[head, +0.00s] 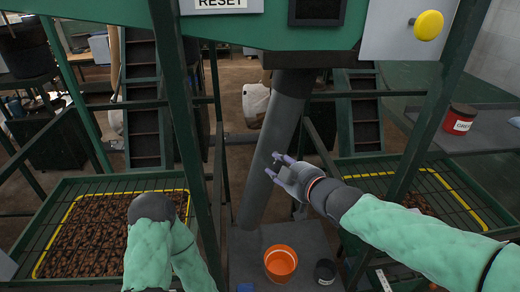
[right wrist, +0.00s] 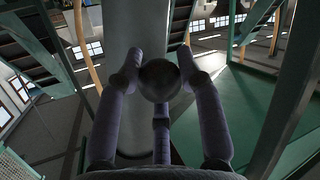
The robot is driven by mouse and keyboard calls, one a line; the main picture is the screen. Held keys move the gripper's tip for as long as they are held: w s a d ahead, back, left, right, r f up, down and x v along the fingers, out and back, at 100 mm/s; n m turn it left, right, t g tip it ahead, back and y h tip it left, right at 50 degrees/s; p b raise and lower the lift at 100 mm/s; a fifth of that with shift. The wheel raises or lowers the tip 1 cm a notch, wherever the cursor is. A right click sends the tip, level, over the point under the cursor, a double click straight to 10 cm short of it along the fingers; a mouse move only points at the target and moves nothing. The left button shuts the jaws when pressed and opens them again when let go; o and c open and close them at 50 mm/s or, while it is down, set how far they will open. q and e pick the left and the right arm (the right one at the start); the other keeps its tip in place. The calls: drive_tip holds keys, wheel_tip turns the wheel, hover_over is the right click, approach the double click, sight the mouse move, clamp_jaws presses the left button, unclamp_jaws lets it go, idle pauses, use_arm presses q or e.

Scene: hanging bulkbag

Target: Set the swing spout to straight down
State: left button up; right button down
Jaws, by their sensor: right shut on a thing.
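The swing spout (head: 269,150) is a grey tube hanging from the green machine in the head view. It is tilted, its lower end toward the left, above a grey platform (head: 247,244). My right gripper (head: 276,166) is at the spout's right side, about halfway down. In the right wrist view the fingers of my right gripper (right wrist: 160,75) are closed around a dark ball knob (right wrist: 160,81) in front of the grey spout (right wrist: 135,30). My left arm shows at the bottom left of the head view, but its gripper does not show.
An orange bucket (head: 281,275) and a small black cup (head: 325,272) stand on the platform. Green-framed trays of brown pieces lie left (head: 62,187) and right (head: 458,187). Green posts (head: 176,100) flank the spout. A red can (head: 459,118) sits on a right-hand bench.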

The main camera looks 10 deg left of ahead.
drive_tip(key=shift+n+h, duration=0.6)
drive_tip(key=shift+n, duration=0.3)
drive_tip(key=shift+w+d+p, duration=0.25)
drive_tip(key=shift+d+p, duration=0.2)
drive_tip(key=shift+d, duration=0.45)
drive_tip(key=shift+w+d+p, duration=0.3)
drive_tip(key=shift+d+p, duration=0.1)
drive_tip(key=shift+d, duration=0.5)
drive_tip(key=shift+w+d+p, duration=0.25)
drive_tip(key=shift+d+p, duration=0.2)
drive_tip(key=shift+d, duration=0.45)
drive_tip(key=c, duration=0.8)
unclamp_jaws()
drive_tip(key=shift+f, duration=0.1)
drive_tip(key=shift+f, duration=0.1)
drive_tip(key=shift+v, duration=6.05)
